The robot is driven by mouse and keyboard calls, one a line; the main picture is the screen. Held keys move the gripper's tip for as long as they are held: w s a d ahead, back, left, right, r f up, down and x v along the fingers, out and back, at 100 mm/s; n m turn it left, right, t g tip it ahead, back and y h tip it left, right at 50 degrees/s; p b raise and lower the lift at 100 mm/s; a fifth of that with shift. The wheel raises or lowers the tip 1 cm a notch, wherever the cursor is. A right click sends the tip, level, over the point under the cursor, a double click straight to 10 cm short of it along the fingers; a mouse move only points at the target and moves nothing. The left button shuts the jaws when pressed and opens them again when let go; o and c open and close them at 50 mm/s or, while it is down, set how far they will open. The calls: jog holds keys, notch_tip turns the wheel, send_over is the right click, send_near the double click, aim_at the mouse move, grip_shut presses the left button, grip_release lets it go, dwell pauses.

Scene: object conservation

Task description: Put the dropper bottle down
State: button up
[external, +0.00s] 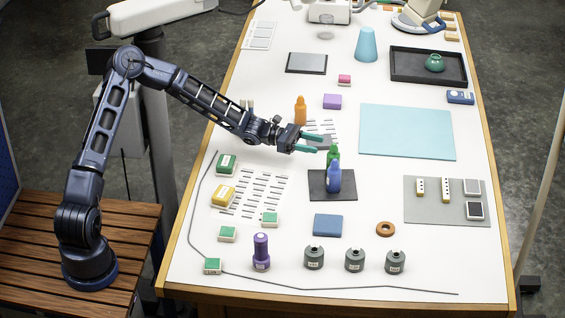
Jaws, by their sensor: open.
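My gripper (319,143) reaches in from the left over the middle of the table, with its two teal fingers apart and nothing visible between them. An orange bottle (300,110) stands upright behind my gripper. I cannot tell for sure which of these is the dropper bottle. Whether a fingertip touches the green bottle is unclear.
A teal mat (407,131) lies bare to the right. Grey weights (355,259) and a purple bottle (261,252) stand near the front. A blue block (328,225) and a brown ring (385,229) lie ahead of the dark mat. A black tray (402,65) holds a green vessel.

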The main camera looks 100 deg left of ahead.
jog(key=shift+v, duration=1.35)
jog(key=d+r+m+g+h, duration=0.15)
jog(key=d+m+g, duration=0.4)
jog(key=d, duration=0.95)
jog(key=d+r+m+g+h, duration=0.1)
jog(key=d+m+g+h, duration=0.2)
jog(key=d+m, duration=0.8)
jog(key=s+d+r+m+g+y, duration=0.1)
jog(key=s+d+g, duration=0.15)
jog(key=d, duration=0.35)
jog(key=s+d+r+m+g+y, duration=0.1)
jog(key=s+d+r, duration=0.1)
jog(key=s+d, duration=0.35)
jog(key=s+d+r+m+g+y, duration=0.1)
jog(key=s+d+r+m+y, duration=0.2)
jog(key=s+d, duration=0.35)
jog(key=s+d+r+m+g+y, duration=0.1)
jog(key=s+d+r+m, duration=0.35)
jog(key=s, duration=0.35)
jog(key=s+r+m+y, duration=0.1)
jog(key=s+m, duration=0.2)
jog(key=s, duration=0.6)
jog(key=s+r+m+t+y, duration=0.1)
jog(key=s+m, duration=0.3)
jog(key=s, duration=0.5)
jog(key=shift+a+r+y, duration=0.25)
jog(key=shift+r+y, duration=0.2)
jog(key=shift+r, duration=0.2)
